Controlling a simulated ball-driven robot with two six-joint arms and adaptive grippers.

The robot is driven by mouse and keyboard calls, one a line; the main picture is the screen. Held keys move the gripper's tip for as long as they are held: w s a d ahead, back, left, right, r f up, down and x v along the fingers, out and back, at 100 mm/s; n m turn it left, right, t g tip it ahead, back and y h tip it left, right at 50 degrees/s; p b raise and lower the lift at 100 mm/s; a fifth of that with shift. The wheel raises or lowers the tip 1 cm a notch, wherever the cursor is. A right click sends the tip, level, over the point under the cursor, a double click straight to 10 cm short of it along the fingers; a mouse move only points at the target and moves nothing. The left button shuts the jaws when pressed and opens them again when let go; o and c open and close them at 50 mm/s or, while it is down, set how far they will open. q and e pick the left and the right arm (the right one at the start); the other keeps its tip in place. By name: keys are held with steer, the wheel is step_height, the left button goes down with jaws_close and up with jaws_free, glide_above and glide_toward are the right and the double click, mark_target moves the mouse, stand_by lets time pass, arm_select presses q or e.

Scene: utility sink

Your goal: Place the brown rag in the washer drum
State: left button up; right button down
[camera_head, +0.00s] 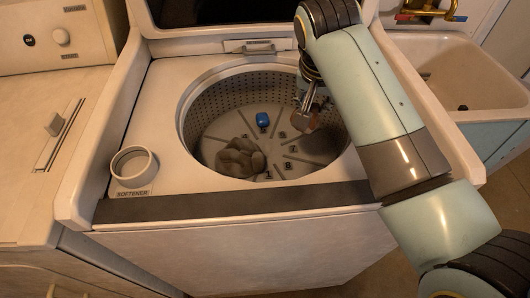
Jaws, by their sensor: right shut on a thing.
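The washer drum (208,107) is open, with a perforated metal wall and a numbered bottom. My right gripper (308,114) reaches in over the right part of the drum opening from above. It is shut on a small brown piece of cloth, the brown rag (305,123), which hangs below its fingers inside the drum's outline. Whether the rag touches the drum bottom I cannot tell. My left gripper is not in view.
A round softener cup (133,166) stands at the washer's front left. A utility sink (459,62) is at the right, a dryer-like machine (50,100) at the left.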

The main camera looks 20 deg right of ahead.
steer(key=b, duration=0.4)
glide_above(302, 165)
step_height(302, 165, down, 6)
steer(key=shift+w+d+f, duration=0.1)
steer(key=shift+w+f, duration=0.05)
steer(key=shift+f, duration=0.1)
step_height(302, 165, down, 10)
steer(key=shift+f+b, duration=0.1)
steer(key=shift+b, duration=0.7)
steer(key=c, duration=1.1)
jaws_free()
steer(key=shift+r+p, duration=0.45)
steer(key=shift+p, duration=0.05)
steer(key=p+v, duration=0.6)
steer(key=p, duration=0.2)
steer(key=shift+s+a+r, duration=0.25)
steer(key=shift+r, duration=0.05)
